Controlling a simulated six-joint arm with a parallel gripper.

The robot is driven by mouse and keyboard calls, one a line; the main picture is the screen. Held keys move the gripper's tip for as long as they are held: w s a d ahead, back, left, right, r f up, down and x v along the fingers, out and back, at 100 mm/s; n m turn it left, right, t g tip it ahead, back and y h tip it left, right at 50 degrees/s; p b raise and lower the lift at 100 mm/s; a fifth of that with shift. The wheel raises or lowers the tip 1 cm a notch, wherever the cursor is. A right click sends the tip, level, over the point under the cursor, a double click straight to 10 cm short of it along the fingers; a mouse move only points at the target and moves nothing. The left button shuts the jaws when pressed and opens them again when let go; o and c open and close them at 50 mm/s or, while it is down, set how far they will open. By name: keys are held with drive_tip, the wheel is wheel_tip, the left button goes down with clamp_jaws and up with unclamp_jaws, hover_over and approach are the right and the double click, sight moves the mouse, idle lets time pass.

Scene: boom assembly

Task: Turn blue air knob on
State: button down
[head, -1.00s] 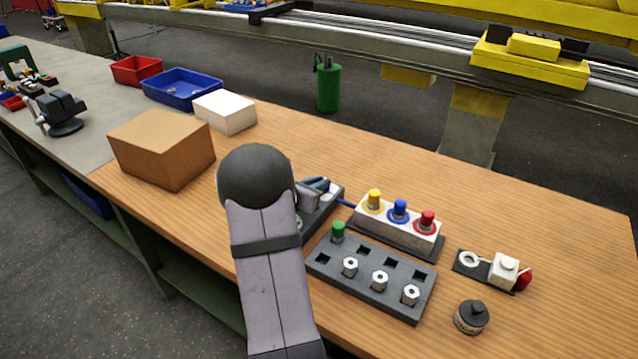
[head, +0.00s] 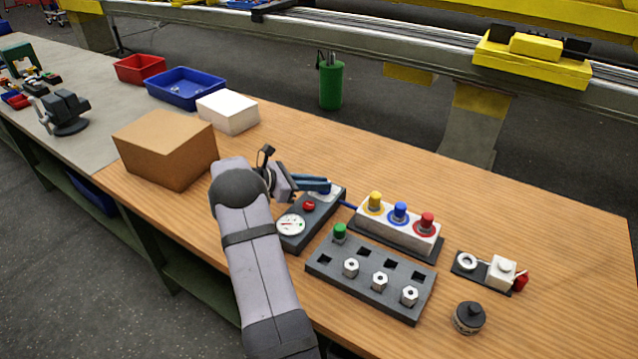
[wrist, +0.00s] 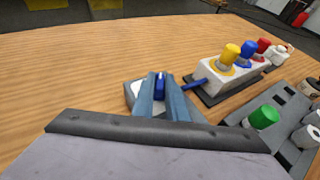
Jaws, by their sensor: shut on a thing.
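The blue air knob (wrist: 159,84) shows in the wrist view between the two blue-grey fingers of my gripper (wrist: 160,88). The gripper is shut on it. In the head view my gripper (head: 318,185) is over the far end of the dark air unit (head: 292,239), and its fingers hide the knob. The unit carries a white round gauge (head: 291,225) and a red button (head: 309,206). A pale plate on the unit shows around the fingers.
A blue hose (head: 348,205) runs from the unit to a white box (head: 391,228) with yellow, blue and red buttons. A dark block (head: 345,282) with a green knob and nuts lies in front. A cardboard box (head: 165,150) stands left.

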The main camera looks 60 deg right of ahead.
drive_tip(key=shift+w+d+m+g+y, duration=0.1)
drive_tip(key=shift+m+g+y, duration=0.2)
drive_tip(key=shift+m+g, duration=0.35)
drive_tip(key=shift+m+g+y+b, duration=0.4)
drive_tip(key=shift+m+g+y, duration=0.2)
drive_tip(key=shift+m+g, duration=0.05)
drive_tip(key=c, duration=1.8)
unclamp_jaws()
drive_tip(key=shift+o, duration=0.2)
drive_tip(key=shift+w, duration=0.1)
drive_tip(key=shift+w+a+r, duration=0.2)
drive_tip(key=shift+w+a, duration=0.2)
drive_tip(key=shift+w, duration=0.05)
drive_tip(key=shift+b+v, duration=0.7)
drive_tip(key=shift+v, duration=2.3)
drive_tip(key=shift+s+r, duration=0.1)
drive_tip(key=shift+s, duration=0.05)
